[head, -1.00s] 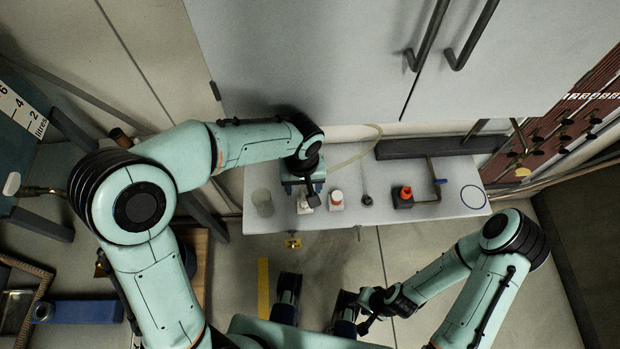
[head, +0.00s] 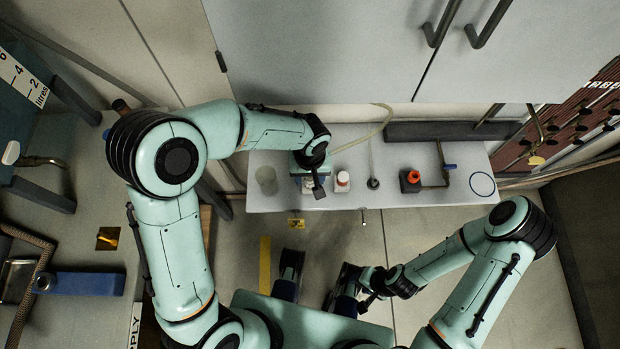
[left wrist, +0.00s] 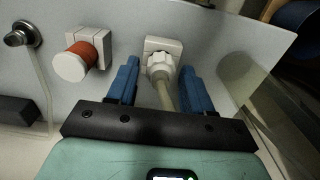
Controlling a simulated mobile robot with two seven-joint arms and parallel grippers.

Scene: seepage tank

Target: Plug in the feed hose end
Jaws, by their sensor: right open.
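A white ribbed hose end (left wrist: 160,68) with a pale hose sits at a square white block (left wrist: 170,46) on the bench. In the left wrist view my left gripper (left wrist: 158,82) is open, its blue fingers on either side of the hose end with small gaps. In the head view my left gripper (head: 314,187) is over the bench's front part and mostly hides the hose end and block. Whether the hose end is seated in the block I cannot tell. My right gripper (head: 362,302) is open and empty, low in front of the bench.
On the pale bench (head: 450,195) stand a white block with an orange-ringed cap (head: 342,180), a round grey fitting (head: 373,183) with a clear hose, an orange-topped valve (head: 410,178), a blue ring (head: 482,184) and a clear beaker (head: 266,180). Cabinet doors (head: 330,50) rise behind.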

